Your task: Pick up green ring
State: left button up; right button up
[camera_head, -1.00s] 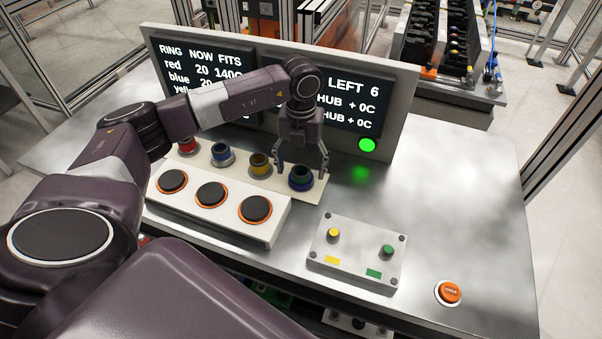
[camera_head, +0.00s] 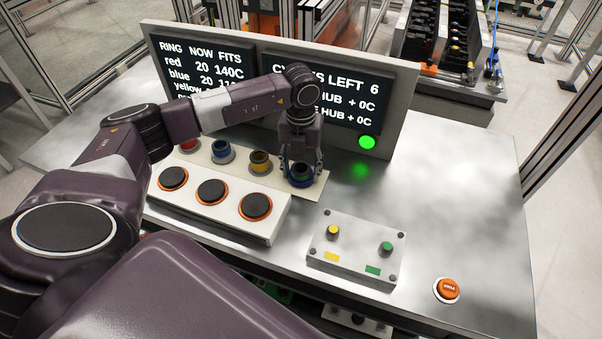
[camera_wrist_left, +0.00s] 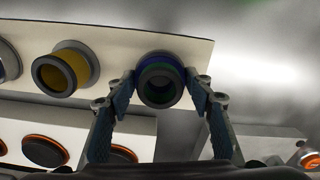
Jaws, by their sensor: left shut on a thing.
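The green ring (camera_head: 301,169) is at the right end of a pale strip (camera_head: 316,187) that holds a row of coloured rings. It looks dark green with blue at its base, and it also shows in the left wrist view (camera_wrist_left: 159,88). My left gripper (camera_head: 302,172) is lowered over it. In the left wrist view its two fingers (camera_wrist_left: 160,82) are closed on either side of the ring. The ring is still at its place on the strip. My right gripper is in neither view.
To the left on the strip are a yellow ring (camera_head: 259,162), a blue ring (camera_head: 222,152) and a red ring. In front is a white box (camera_head: 235,222) with black round pads. A knob panel (camera_head: 357,250) and an orange button (camera_head: 447,289) are to the right. A display board (camera_head: 400,130) stands behind.

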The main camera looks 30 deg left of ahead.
pick_arm(q)
jog(key=shift+w+r, duration=0.1)
jog(key=shift+r, duration=0.05)
jog(key=shift+r, duration=0.55)
notch_tip(320, 180, up, 22)
jog(key=shift+f, duration=0.2)
dwell(0.3)
